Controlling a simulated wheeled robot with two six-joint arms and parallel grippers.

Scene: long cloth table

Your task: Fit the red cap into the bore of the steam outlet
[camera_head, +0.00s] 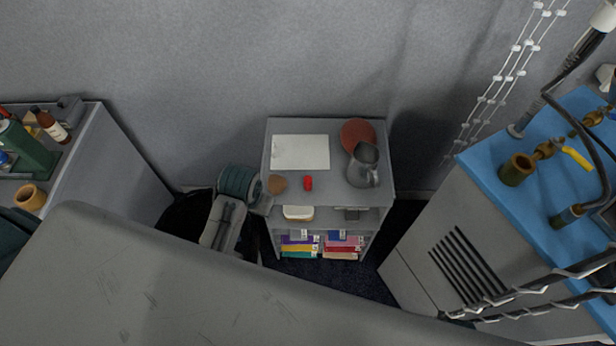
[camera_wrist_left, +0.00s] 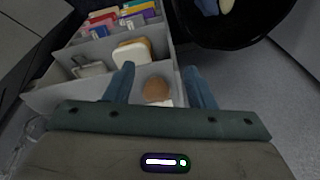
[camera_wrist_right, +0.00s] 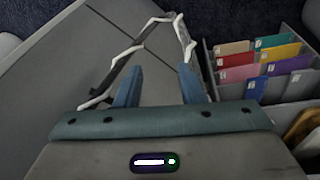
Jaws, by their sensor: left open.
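The red cap (camera_head: 308,183), a small cylinder, stands on the grey shelf unit's top (camera_head: 330,195) in the head view. My left gripper (camera_head: 268,190) is at the top's left edge, left of the cap, with a brown rounded object between them. In the left wrist view its fingers (camera_wrist_left: 160,72) are apart, with that object beyond them; the cap does not show there. My right gripper (camera_wrist_right: 159,70) is open and empty in its wrist view, above a grey cabinet side.
Around the cap are the brown object (camera_head: 277,184), a white sheet (camera_head: 300,152), a reddish disc (camera_head: 357,133) and a grey jug (camera_head: 363,166). Twisted metal strands (camera_head: 575,272) cross beside the blue-topped cabinet (camera_head: 490,185). Colourful folders (camera_head: 340,245) fill the lower shelf.

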